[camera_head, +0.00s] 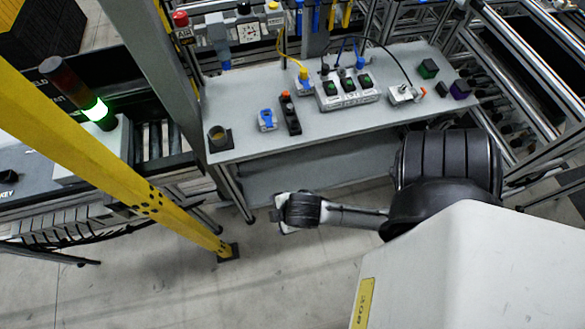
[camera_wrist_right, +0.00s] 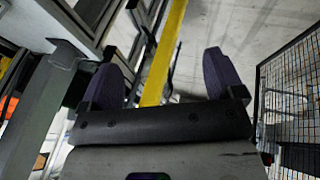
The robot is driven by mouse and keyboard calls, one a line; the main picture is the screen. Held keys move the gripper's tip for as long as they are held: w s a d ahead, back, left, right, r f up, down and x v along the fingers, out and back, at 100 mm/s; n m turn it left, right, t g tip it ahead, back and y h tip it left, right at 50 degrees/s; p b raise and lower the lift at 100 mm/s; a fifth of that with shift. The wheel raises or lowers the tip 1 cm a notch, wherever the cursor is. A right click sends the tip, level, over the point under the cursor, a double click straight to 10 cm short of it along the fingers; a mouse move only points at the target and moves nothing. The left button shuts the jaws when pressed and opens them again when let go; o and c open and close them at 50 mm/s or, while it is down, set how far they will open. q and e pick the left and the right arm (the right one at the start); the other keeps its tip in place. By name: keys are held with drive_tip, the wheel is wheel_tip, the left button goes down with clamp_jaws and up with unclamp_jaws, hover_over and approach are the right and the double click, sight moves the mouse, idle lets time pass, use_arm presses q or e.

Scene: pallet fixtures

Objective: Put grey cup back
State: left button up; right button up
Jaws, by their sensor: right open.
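A small dark grey cup (camera_head: 218,134) stands at the left front corner of the grey table (camera_head: 330,138), on or beside a dark square pad; its inside looks yellowish. My right gripper (camera_head: 281,214) is in front of the table's front edge, out over the floor, to the right of the cup and apart from it. In the right wrist view my right gripper (camera_wrist_right: 166,78) has its two purple-grey fingers wide apart, with nothing between them. The cup does not show in the right wrist view. My left gripper is not in view.
A yellow post (camera_head: 120,165) slants across the left side, near the cup's corner. On the table are a socket block (camera_head: 348,99), a blue-white piece (camera_head: 266,120) and a dark piece with an orange top (camera_head: 290,115). The table's front strip is mostly clear.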

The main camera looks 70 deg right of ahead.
drive_tip(key=s+a+m, duration=0.1)
drive_tip(key=s+a+r+m+y, duration=0.1)
drive_tip(key=s+m, duration=0.1)
drive_tip(key=s+a+r+m+g, duration=0.1)
drive_tip(key=shift+s+r+m+y, duration=0.1)
drive_tip(key=shift+s+m+y, duration=0.2)
drive_tip(key=shift+m, duration=0.1)
wheel_tip(320, 180, up, 15)
drive_tip(key=p, duration=1.5)
